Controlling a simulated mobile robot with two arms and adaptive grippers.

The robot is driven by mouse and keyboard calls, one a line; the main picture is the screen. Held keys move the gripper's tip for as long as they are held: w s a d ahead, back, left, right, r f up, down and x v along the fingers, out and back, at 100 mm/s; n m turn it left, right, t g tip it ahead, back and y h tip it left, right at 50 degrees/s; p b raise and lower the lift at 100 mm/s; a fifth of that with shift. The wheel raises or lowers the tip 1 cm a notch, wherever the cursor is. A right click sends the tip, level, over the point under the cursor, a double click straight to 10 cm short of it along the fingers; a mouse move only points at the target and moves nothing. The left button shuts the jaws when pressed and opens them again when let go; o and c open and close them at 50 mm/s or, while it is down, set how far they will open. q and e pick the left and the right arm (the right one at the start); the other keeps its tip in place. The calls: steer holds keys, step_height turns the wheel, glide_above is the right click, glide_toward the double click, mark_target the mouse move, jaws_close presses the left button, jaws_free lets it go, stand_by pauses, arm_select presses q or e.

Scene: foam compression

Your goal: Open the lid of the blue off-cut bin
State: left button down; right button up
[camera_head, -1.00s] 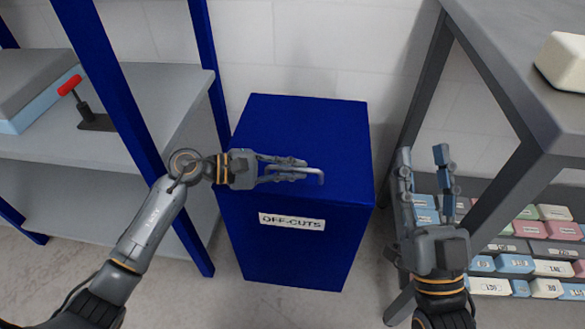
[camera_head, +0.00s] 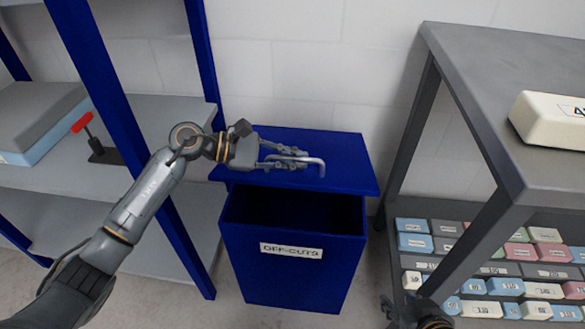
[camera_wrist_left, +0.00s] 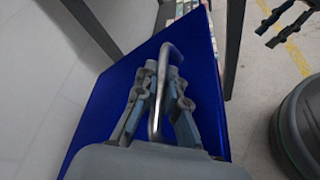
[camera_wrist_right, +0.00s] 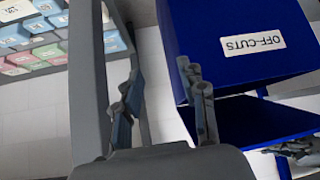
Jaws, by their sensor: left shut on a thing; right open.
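The blue off-cut bin (camera_head: 280,280) stands on the floor with an OFF-CUTS label on its front. Its blue lid (camera_head: 345,155) is raised at the front and tilted, and the dark opening shows beneath it. My left gripper (camera_head: 298,160) is shut on the grey bar handle (camera_head: 320,168) of the lid. The left wrist view shows the handle (camera_wrist_left: 172,52) between its fingers, in front of the lid (camera_wrist_left: 205,75). The right wrist view shows the bin (camera_wrist_right: 205,25) upside down.
A shelf with blue posts (camera_head: 110,100) stands close on the left, holding a red-handled clamp (camera_head: 83,122) and a foam block (camera_head: 40,120). A grey table (camera_head: 480,80) stands at the right with a white block (camera_head: 550,120) on top and several labelled blocks below.

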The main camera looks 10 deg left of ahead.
arm_select(q)
steer(key=w+r+n+g+p, duration=0.1)
steer(key=w+r+n+p, duration=0.1)
steer(key=w+r, duration=0.3)
steer(key=shift+w+r, duration=0.15)
steer(key=shift+r, duration=1.2)
arm_select(e)
steer(key=s+d+f+g+h, duration=0.1)
steer(key=s+g, duration=0.3)
steer(key=s, duration=0.4)
steer(key=shift+s+d+f+g, duration=0.3)
steer(key=shift+d+f, duration=0.4)
steer(key=shift+d, duration=0.15)
arm_select(q)
steer(key=c, duration=1.7)
jaws_free()
step_height(320, 180, up, 10)
